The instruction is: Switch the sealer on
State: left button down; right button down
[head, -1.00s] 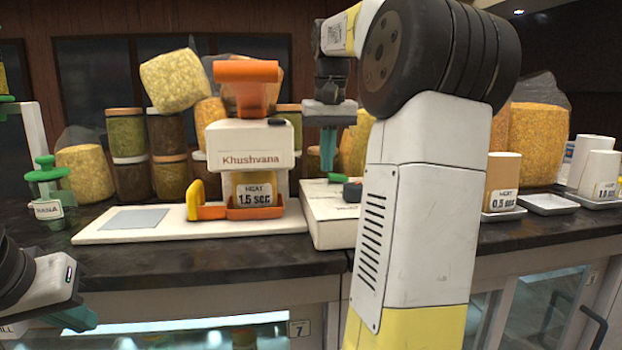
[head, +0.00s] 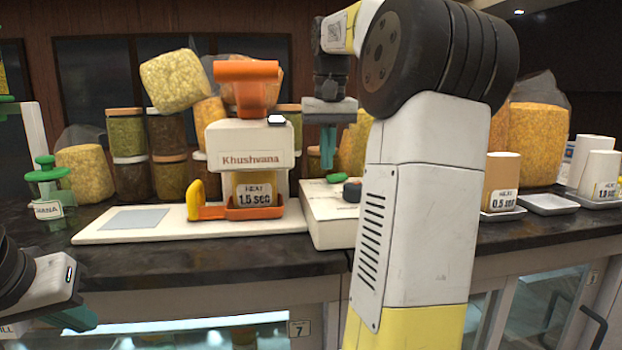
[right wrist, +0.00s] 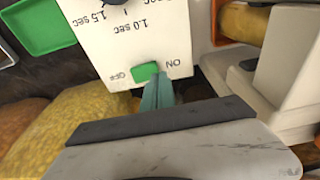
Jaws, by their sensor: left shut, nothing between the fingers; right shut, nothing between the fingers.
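The sealer (head: 250,143) is a white machine marked Khushvana with an orange top, standing on the counter. A small patch (head: 277,119) on its top edge looks white. To its right is a low white control box (head: 325,222) with a dark-and-red dial (head: 352,191) and a green switch (head: 336,179). In the right wrist view the green switch (right wrist: 145,72) lies between the printed OFF and ON. My right gripper (head: 327,165) is shut and empty, its fingertips (right wrist: 158,80) close by the switch's ON end; contact is unclear. My left gripper (head: 88,322) is shut and empty, low at the left.
A white board with a grey pad (head: 135,219) lies left of the sealer. A green-lidded dispenser (head: 46,185) stands further left. Jars (head: 126,135) and yellow snack bags (head: 172,80) crowd behind. Cups (head: 503,172) and a white dish (head: 549,204) sit at right.

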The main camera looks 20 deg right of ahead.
aim_at(327, 183)
jog(key=shift+r, duration=2.8)
